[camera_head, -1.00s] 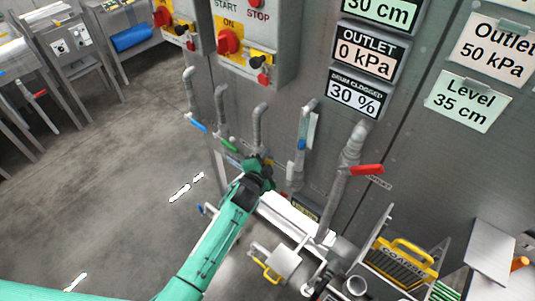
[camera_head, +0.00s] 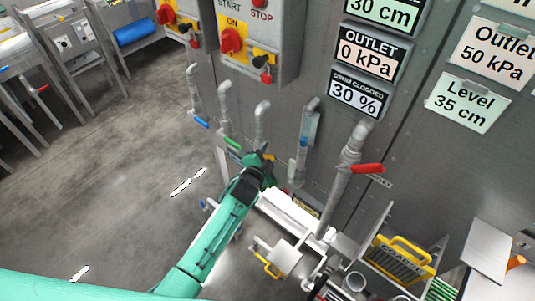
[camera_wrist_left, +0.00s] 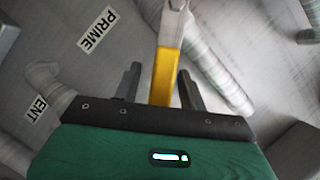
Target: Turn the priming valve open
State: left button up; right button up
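The priming valve's yellow lever (camera_wrist_left: 166,75) hangs from a pale metal fitting beside a "PRIME" label (camera_wrist_left: 97,29) in the left wrist view. My left gripper (camera_wrist_left: 159,78) has its two dark fingers on either side of the lever. A gap shows between the left finger and the lever, so the fingers look open. In the head view my left gripper (camera_head: 264,160) is at the lower end of the third pipe (camera_head: 262,122) and hides most of the lever. My right gripper is in neither view.
Neighbouring pipes carry a blue lever (camera_head: 201,122), a green lever (camera_head: 232,144) and a red lever (camera_head: 367,169). A control box (camera_head: 255,40) and gauge signs (camera_head: 357,92) are on the wall above. A yellow-handled basket (camera_head: 400,260) stands at lower right. Open floor lies left.

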pick_arm(q)
jog(key=shift+s, duration=0.1)
jog(key=b+v, duration=0.2)
jog(key=v, duration=1.1)
jog(key=shift+s, duration=0.25)
jog(key=shift+a+r, duration=0.1)
jog(key=shift+r, duration=0.05)
